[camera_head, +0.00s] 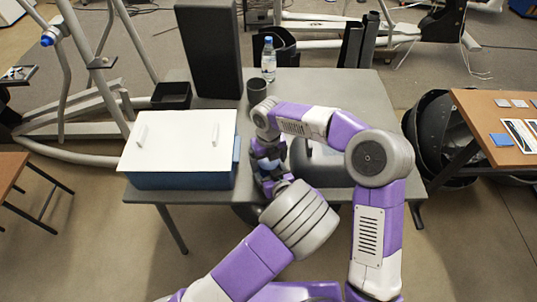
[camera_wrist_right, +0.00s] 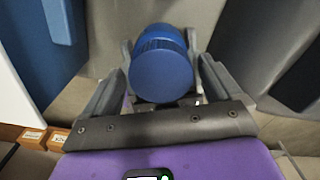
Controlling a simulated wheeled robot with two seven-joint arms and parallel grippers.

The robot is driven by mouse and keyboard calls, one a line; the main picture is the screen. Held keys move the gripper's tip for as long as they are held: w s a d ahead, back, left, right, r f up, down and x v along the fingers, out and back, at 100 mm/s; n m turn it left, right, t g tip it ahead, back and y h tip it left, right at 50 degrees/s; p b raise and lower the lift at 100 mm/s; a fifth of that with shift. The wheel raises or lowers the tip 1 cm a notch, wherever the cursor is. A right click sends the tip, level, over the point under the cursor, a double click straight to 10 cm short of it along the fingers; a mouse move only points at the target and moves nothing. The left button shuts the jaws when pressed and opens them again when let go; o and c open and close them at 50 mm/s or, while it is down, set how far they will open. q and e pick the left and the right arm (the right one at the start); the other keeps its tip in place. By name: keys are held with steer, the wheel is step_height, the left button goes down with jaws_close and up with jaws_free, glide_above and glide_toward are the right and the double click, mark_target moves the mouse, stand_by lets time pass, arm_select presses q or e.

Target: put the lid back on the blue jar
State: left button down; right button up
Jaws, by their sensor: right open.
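In the right wrist view a blue round piece with a ribbed edge (camera_wrist_right: 162,72) sits between the fingers of my right gripper (camera_wrist_right: 158,45), with another blue rounded part just beyond it. I cannot tell where lid and jar meet, or whether they touch. My right gripper is open, with a finger on each side of the blue piece. In the head view my right gripper (camera_head: 266,158) points down at the table's front edge, with a little blue showing by it. My left gripper (camera_head: 274,184) is just below, mostly hidden by its own wrist.
On the grey table (camera_head: 345,95) stand a blue box with a white top (camera_head: 180,145), a tall black box (camera_head: 210,50), a black tray (camera_head: 171,96), a dark mug (camera_head: 256,90) and a water bottle (camera_head: 268,62). The table's back right is clear.

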steer(key=c, duration=1.1)
steer(key=m, duration=0.7)
steer(key=o, duration=1.2)
steer(key=shift+r, duration=2.25)
steer(key=shift+c, duration=0.5)
